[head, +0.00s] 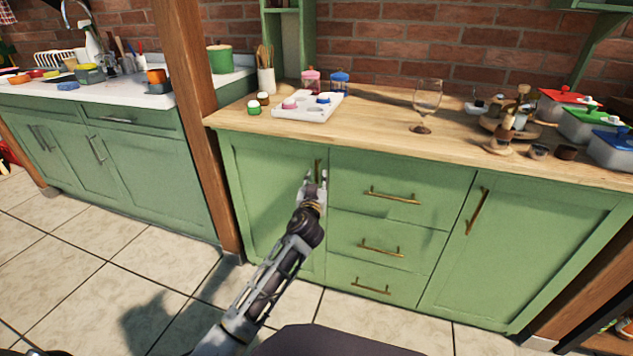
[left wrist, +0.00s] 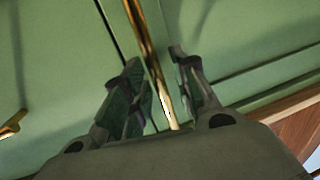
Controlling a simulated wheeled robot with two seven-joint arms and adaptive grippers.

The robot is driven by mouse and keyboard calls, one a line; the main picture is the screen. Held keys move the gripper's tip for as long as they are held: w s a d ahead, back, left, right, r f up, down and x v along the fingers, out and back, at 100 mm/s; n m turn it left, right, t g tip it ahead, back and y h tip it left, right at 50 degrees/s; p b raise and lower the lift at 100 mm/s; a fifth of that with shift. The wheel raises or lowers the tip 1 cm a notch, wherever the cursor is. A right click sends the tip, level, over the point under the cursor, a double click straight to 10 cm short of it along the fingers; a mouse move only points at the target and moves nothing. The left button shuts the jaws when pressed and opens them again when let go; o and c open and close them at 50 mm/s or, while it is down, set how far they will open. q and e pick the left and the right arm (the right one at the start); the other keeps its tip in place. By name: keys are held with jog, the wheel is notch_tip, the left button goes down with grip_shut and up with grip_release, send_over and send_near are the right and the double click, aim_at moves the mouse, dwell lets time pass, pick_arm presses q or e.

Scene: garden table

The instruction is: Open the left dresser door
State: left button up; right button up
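The green dresser's left door (head: 273,199) is shut, with a vertical brass handle (head: 318,171) near its right edge. My left gripper (head: 316,180) is at this handle, partly covering its lower part in the head view. In the left wrist view, the two fingers of my left gripper (left wrist: 155,85) stand apart. The brass handle (left wrist: 150,55) runs between them, with gaps visible on both sides, so the fingers do not look closed on it. My right gripper is not in view.
Several drawers (head: 390,196) are right of the door, and a right door (head: 520,235) beyond them. A wine glass (head: 427,98), a white tray (head: 305,107) and jars stand on the wooden top. A wooden post (head: 190,110) rises at the left. Tiled floor in front is clear.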

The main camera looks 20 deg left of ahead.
pick_arm(q)
grip_shut()
jog(key=shift+s, duration=0.2)
